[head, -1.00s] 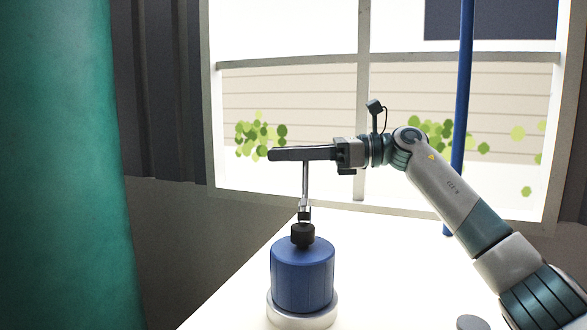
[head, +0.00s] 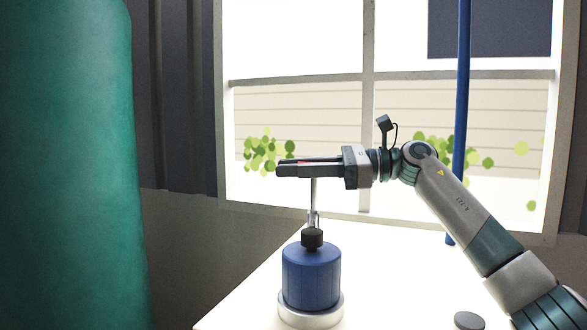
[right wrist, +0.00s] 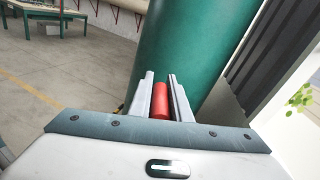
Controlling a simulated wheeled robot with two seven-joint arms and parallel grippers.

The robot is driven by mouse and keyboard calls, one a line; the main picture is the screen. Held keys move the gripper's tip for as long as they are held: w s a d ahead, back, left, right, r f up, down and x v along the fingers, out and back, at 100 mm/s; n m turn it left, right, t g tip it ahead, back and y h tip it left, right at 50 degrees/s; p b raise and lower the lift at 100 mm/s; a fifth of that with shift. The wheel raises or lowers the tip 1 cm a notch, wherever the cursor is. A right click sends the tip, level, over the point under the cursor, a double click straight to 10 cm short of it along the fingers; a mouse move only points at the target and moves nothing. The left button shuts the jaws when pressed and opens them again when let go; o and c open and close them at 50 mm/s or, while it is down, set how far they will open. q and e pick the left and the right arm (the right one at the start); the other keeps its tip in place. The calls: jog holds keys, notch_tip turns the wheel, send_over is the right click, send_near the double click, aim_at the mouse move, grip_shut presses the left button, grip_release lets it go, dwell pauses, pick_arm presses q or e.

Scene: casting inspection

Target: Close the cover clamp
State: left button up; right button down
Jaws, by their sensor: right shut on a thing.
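The cover clamp has an upright metal lever (head: 314,200) rising from behind a black knob (head: 312,238). The knob sits on top of a blue cylinder (head: 311,275), which stands on a pale round base. My right gripper (head: 283,170) reaches in level from the right, above the cylinder, and is shut on the lever's red grip. The red grip (right wrist: 161,100) lies between the two fingers in the right wrist view. In the head view only a sliver of red shows along the fingers. My left gripper is in neither view.
The white table (head: 400,270) is mostly bare around the cylinder. A grey disc (head: 468,321) lies at the front right. A large green column (head: 70,170) fills the left side. A thin blue pole (head: 461,130) and a window stand behind.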

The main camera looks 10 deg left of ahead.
jog(key=shift+f, duration=0.2)
jog(key=c, duration=1.7)
grip_release()
jog(key=shift+o, duration=0.3)
jog(key=shift+s+r, duration=0.1)
jog(key=shift+d, duration=0.1)
jog(key=shift+d, duration=0.55)
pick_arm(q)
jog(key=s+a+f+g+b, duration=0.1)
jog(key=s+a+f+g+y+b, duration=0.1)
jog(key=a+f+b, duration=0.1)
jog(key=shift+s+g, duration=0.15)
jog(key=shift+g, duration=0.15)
pick_arm(e)
jog(key=w+d, duration=0.1)
jog(key=d, duration=1.5)
jog(key=shift+w+r, duration=0.25)
jog(key=shift+r, duration=0.2)
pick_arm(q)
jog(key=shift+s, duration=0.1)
